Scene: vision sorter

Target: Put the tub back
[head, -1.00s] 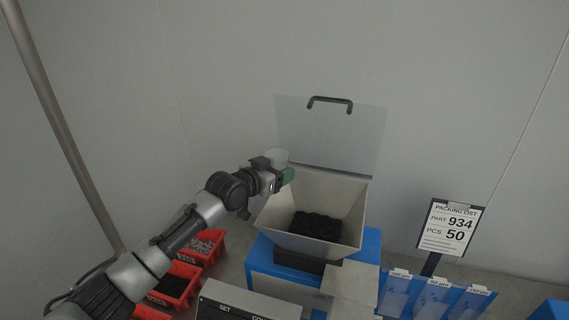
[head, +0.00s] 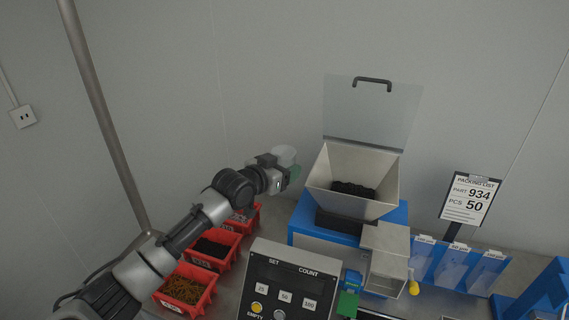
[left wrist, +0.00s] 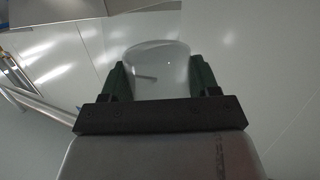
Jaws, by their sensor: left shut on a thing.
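A clear whitish tub (head: 284,155) is held in my left gripper (head: 287,174), at the left of the hopper in the head view. In the left wrist view the tub (left wrist: 157,62) sits between the two green fingers of the gripper (left wrist: 160,80), which are shut on it. It looks empty, with a small dark mark showing through it. The red part bins (head: 212,268) stand below and left of the gripper, partly hidden by my left arm. My right gripper is not in view.
The metal hopper (head: 388,187) holds black parts and has its clear lid (head: 372,112) raised. A counter panel (head: 290,272) stands in front. Blue chutes (head: 455,265) and a packing list sign (head: 468,200) are at the right. A pole (head: 105,130) rises at the left.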

